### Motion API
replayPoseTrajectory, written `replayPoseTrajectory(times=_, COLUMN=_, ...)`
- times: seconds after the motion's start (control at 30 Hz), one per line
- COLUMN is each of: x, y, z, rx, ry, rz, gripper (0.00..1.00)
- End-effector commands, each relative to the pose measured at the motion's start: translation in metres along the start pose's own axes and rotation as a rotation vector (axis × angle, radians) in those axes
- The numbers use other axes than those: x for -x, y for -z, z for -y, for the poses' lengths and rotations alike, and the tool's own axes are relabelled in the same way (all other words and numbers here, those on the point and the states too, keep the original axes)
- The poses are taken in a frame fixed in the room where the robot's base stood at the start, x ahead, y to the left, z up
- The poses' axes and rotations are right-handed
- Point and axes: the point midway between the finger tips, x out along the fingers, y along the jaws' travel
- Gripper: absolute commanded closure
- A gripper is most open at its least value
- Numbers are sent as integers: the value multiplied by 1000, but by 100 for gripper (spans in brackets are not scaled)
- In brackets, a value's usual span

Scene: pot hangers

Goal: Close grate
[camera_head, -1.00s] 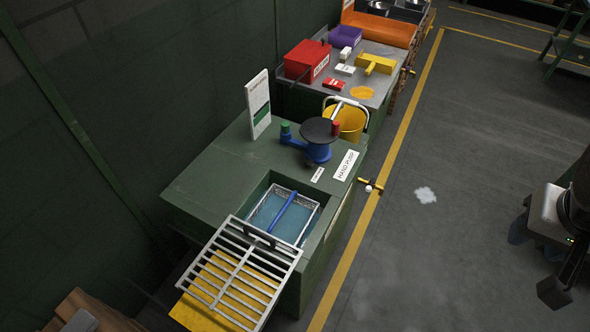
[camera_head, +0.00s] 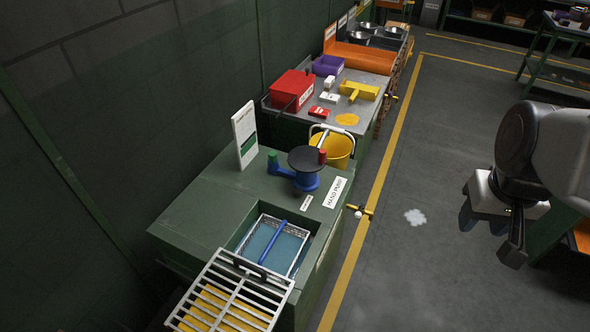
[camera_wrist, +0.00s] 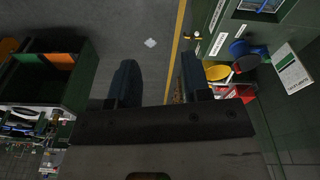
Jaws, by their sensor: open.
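The grate (camera_head: 232,296) is a white barred panel in the head view, at the bottom. It is swung out over the front edge of the green bench, away from the basin (camera_head: 273,245), which lies uncovered with blue water and a blue bar in it. A dark handle sits at the grate's upper edge. My gripper (camera_head: 490,222) is at the right of the head view, over the floor and well apart from the grate. In the wrist view my gripper (camera_wrist: 158,85) has its two dark fingers apart, with nothing between them. The grate is not visible in the wrist view.
On the green bench (camera_head: 205,205) stand a blue hand pump (camera_head: 308,180) with a dark round top and a white sign (camera_head: 245,134). A yellow bucket (camera_head: 335,148) and a grey table with a red box (camera_head: 292,90) are behind.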

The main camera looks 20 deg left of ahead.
Motion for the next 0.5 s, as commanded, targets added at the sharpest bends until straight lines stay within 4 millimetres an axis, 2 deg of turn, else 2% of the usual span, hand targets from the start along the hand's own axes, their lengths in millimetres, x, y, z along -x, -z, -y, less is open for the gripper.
replayPoseTrajectory(times=0.2, x=-18, y=33, z=30, rx=124, ry=11, rz=51, gripper=56)
replayPoseTrajectory(times=0.5, x=-47, y=70, z=77, rx=291, ry=23, rz=116, gripper=56)
